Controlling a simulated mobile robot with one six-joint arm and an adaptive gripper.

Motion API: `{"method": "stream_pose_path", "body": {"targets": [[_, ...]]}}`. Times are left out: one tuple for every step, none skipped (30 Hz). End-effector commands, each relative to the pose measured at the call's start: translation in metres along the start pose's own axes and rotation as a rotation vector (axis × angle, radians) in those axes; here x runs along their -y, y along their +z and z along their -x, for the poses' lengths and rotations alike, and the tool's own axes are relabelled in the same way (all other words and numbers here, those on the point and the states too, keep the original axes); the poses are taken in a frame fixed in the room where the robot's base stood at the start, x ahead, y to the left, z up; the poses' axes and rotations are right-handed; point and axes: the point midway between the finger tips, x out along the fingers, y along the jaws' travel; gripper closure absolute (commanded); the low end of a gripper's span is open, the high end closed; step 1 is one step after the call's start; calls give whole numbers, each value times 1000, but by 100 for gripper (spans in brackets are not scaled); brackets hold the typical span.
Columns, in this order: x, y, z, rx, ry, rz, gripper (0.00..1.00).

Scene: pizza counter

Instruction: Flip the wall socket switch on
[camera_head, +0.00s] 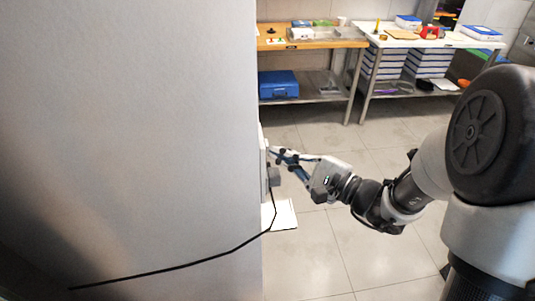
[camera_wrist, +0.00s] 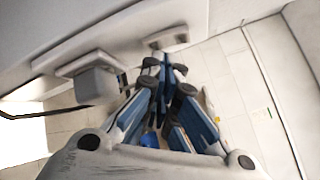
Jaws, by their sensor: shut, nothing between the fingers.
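The wall socket (camera_head: 264,158) is a pale plate on the edge of the grey wall, seen nearly edge-on. A grey plug (camera_head: 274,177) with a black cable sits in its lower part. In the wrist view the plug (camera_wrist: 97,86) is at the left on a pale plate (camera_wrist: 84,63). A second small pale fitting (camera_wrist: 166,38) shows near the top middle; I cannot tell whether it is the switch. My gripper (camera_head: 273,153) is shut and empty, its tips close to the socket just above the plug. In the wrist view its fingertips (camera_wrist: 164,66) are together below that fitting. Contact is unclear.
The black cable (camera_head: 236,249) runs from the plug down and left across the wall (camera_head: 130,130). A wooden-topped table (camera_head: 310,43) and a white table (camera_head: 425,42) with stacked trays stand behind. A white sheet (camera_head: 280,215) lies on the floor. The tiled floor (camera_head: 310,250) is otherwise clear.

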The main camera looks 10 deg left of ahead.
Motion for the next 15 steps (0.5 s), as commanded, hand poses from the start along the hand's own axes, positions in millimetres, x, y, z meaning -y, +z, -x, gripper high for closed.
{"method": "stream_pose_path", "body": {"targets": [[1,-2,2,-1,-1,1,100],[2,-2,3,-1,-2,1,100],[4,-4,4,-1,-2,1,100],[4,-5,6,-2,-3,2,100],[5,-6,7,-2,-2,2,100],[6,-6,8,-1,-2,2,100],[6,-6,8,-1,-1,1,100],[6,-7,9,0,-1,1,100],[6,-7,9,0,-1,1,100],[6,-6,9,0,0,1,100],[6,-6,9,0,0,0,100],[6,-6,9,0,0,0,100],[6,-6,9,0,0,0,100],[6,-6,9,0,0,0,100],[6,-6,9,0,0,0,100]]}}
